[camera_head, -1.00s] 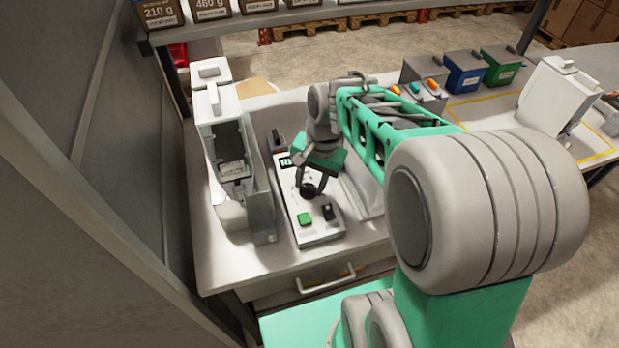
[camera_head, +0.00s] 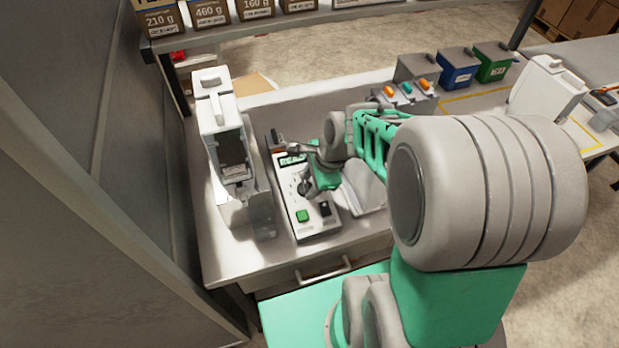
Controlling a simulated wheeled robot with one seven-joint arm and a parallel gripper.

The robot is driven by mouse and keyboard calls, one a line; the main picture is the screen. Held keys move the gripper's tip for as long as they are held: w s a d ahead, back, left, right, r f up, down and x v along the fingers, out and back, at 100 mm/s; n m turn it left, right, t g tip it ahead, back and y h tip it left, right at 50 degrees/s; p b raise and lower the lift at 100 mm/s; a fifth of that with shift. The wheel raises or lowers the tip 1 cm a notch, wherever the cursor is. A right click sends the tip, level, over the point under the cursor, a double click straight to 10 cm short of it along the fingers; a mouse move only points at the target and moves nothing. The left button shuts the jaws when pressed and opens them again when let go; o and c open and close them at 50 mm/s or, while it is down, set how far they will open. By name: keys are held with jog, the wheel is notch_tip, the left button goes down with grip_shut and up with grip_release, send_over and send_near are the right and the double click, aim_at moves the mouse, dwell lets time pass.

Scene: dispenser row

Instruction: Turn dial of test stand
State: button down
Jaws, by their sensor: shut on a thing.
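The test stand (camera_head: 318,228) is a long white box on the bench, left of the picture's middle. A lit green display (camera_head: 291,160) at its far end shows letters that look like "READ", partly hidden by my arm. A green button (camera_head: 302,216) and a black switch (camera_head: 324,208) sit near its front end. The dark dial (camera_head: 304,188) is in the middle of its top, with dial marks beside it. My gripper (camera_head: 308,191) reaches down from the right, tilted, and is shut on the dial. Its fingers hide part of the dial.
A white dispenser (camera_head: 219,120) stands close to the left of the stand. A pale tray (camera_head: 366,195) lies close to its right. Blue (camera_head: 459,70) and green (camera_head: 494,64) bins stand at the back right. A drawer handle (camera_head: 324,270) is in front.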

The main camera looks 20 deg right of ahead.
jog(key=m, duration=0.2)
jog(key=m+t+p, duration=0.1)
jog(key=m, duration=0.2)
jog(key=shift+s+a+m, duration=0.15)
jog(key=shift+s+m, duration=0.05)
jog(key=shift+m, duration=0.1)
jog(key=m, duration=0.2)
jog(key=m+h, duration=0.1)
jog(key=m, duration=0.2)
jog(key=shift+s+a+f+t, duration=0.1)
jog(key=shift+s+a+t, duration=0.05)
jog(key=shift+t, duration=0.25)
jog(key=shift+m, duration=0.3)
jog(key=c, duration=0.9)
grip_release()
jog(key=v, duration=0.8)
jog(key=shift+f, duration=0.1)
